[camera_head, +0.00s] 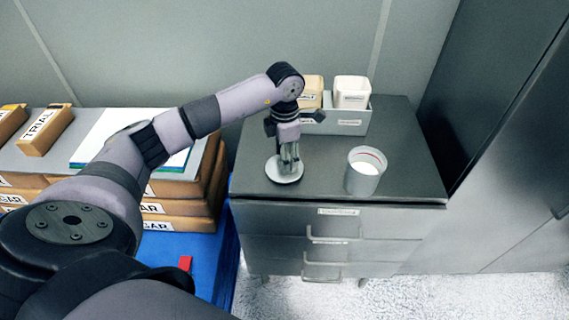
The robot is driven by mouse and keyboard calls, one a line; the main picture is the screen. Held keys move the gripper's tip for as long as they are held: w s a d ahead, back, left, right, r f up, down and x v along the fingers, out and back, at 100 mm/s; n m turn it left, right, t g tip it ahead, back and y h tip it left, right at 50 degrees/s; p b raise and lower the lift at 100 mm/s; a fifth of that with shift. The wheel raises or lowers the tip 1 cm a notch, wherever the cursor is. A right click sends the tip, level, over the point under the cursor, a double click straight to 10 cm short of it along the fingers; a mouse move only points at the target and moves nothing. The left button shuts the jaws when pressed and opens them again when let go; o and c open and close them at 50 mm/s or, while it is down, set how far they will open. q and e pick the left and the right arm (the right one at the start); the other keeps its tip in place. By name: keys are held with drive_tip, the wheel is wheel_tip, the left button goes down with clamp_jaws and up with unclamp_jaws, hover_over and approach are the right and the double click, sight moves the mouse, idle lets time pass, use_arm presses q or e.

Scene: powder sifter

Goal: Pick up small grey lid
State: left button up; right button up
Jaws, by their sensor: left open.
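The small grey lid (284,175) lies flat on the dark cabinet top, near its left side. My left gripper (288,156) points down right over the lid, its fingers at or just above the lid's middle. Its jaws are open, and whether they touch the lid cannot be told. The fingers hide part of the lid's centre. A grey cylindrical container (352,181) with white content stands open to the right of the lid. My right gripper is not in view.
A grey tray (345,126) with a white container (351,92) and a tan container (314,84) stands behind my gripper. Boxes (181,208) stand at left beside the cabinet (405,150). The cabinet top's right side is clear. A tall dark cupboard (510,100) is at right.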

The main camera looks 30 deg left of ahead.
use_arm(q)
drive_tip(key=shift+f, duration=1)
clamp_jaws()
